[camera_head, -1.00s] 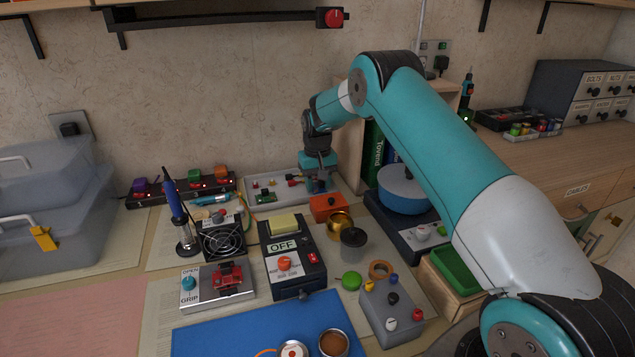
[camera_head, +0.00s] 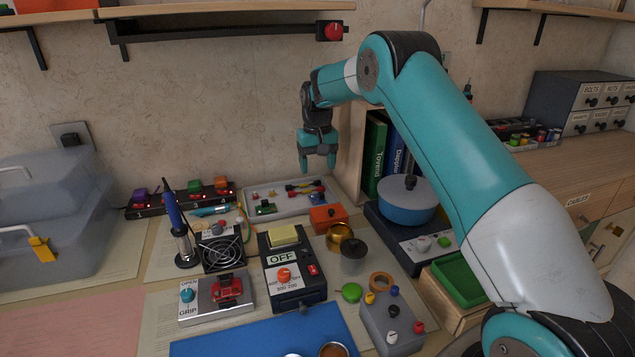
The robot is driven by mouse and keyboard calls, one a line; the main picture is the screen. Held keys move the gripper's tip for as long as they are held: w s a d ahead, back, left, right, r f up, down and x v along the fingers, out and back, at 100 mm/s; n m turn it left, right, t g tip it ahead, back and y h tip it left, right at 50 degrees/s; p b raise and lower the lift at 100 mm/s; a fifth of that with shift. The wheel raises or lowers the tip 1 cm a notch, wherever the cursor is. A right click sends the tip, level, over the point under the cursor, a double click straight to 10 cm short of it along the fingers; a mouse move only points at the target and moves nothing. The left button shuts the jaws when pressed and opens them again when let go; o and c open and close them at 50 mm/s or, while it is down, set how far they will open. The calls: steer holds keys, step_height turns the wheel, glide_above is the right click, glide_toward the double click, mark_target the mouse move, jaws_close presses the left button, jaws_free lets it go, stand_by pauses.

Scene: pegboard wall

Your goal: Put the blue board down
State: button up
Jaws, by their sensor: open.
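The small blue board (camera_head: 318,199) lies in the right part of the pale grey tray (camera_head: 289,211) at the back of the bench, against the wall. It is small in the picture, and its details cannot be made out. My gripper (camera_head: 317,167) points down above the tray, over the blue board and clear of it. Its two fingers are apart, with nothing between them. A green board (camera_head: 265,208) lies in the left part of the same tray.
Red and yellow connectors (camera_head: 305,188) lie in the tray beside the blue board. An orange box (camera_head: 327,218) stands in front of the tray. A bookcase with a green book (camera_head: 374,155) stands to its right.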

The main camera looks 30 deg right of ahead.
steer(key=s+a+r+n+y, duration=0.1)
steer(key=s+a+r+n, duration=0.3)
steer(key=s+a+r, duration=0.8)
steer(key=s+a+n+y, duration=0.1)
steer(key=s+a, duration=0.2)
steer(key=s, duration=0.7)
steer(key=s+a+n+y, duration=0.1)
steer(key=s+a, duration=0.3)
steer(key=s, duration=0.6)
steer(key=s+a+n+y, duration=0.1)
steer(key=s+a+n, duration=0.2)
steer(key=s, duration=0.7)
steer(key=shift+a+r, duration=0.2)
steer(key=shift+a, duration=0.25)
steer(key=shift+c, duration=0.5)
